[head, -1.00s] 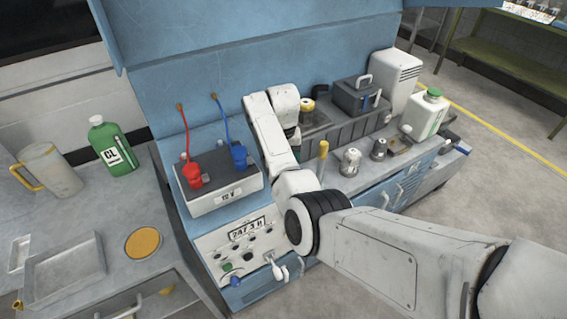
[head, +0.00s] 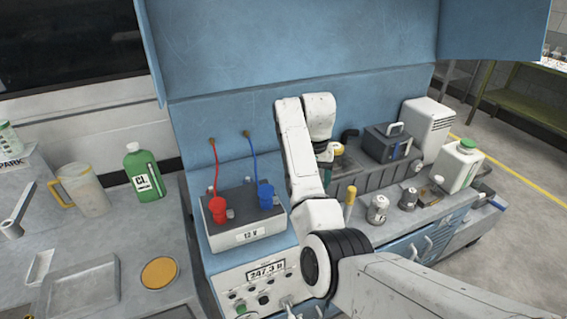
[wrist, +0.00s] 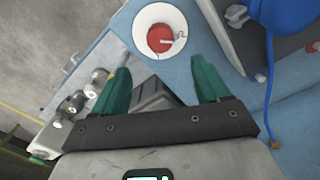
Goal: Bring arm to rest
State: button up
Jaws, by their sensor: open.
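My arm (head: 300,165) reaches over the blue bench, bent upward at the wrist, to the right of the battery box. My gripper is mostly hidden behind the arm in the head view; only a bit of green finger shows. In the wrist view my gripper (wrist: 160,80) has two green fingers standing apart with nothing held between them. A white round cup with a red disc inside (wrist: 160,40) lies beyond the fingertips, apart from them.
A battery box (head: 242,225) with red clamp (head: 217,209) and blue clamp (head: 266,196) stands left of my arm. Right of it are a grey case (head: 388,143), small jars (head: 377,209) and a white jug (head: 458,168). A green bottle (head: 145,175) and pitcher (head: 85,192) stand on the left counter.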

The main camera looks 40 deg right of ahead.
jog(key=shift+n+t+h, duration=0.5)
jog(key=shift+n+h, duration=0.1)
jog(key=shift+n, duration=0.2)
jog(key=s+f, duration=0.1)
jog(key=f, duration=0.1)
jog(key=s+a+f, duration=0.1)
jog(key=s+f, duration=0.1)
jog(key=s+a+f, duration=0.1)
jog(key=f, duration=0.1)
jog(key=shift+s+a+f, duration=0.2)
jog(key=shift+s+f, duration=0.05)
jog(key=shift+s, duration=0.05)
jog(key=s+a+f+n+t+y, duration=0.15)
jog(key=s+a+n, duration=0.25)
jog(key=s+a, duration=0.55)
jog(key=s+a+f+n+t, duration=0.2)
jog(key=s+a+n+t, duration=0.1)
jog(key=s+a, duration=0.65)
jog(key=s+d+f+g, duration=0.3)
jog(key=s+f, duration=0.3)
jog(key=s, duration=0.5)
jog(key=shift+s+d+g, duration=0.15)
jog(key=shift+d+g, duration=0.1)
jog(key=shift+g, duration=0.5)
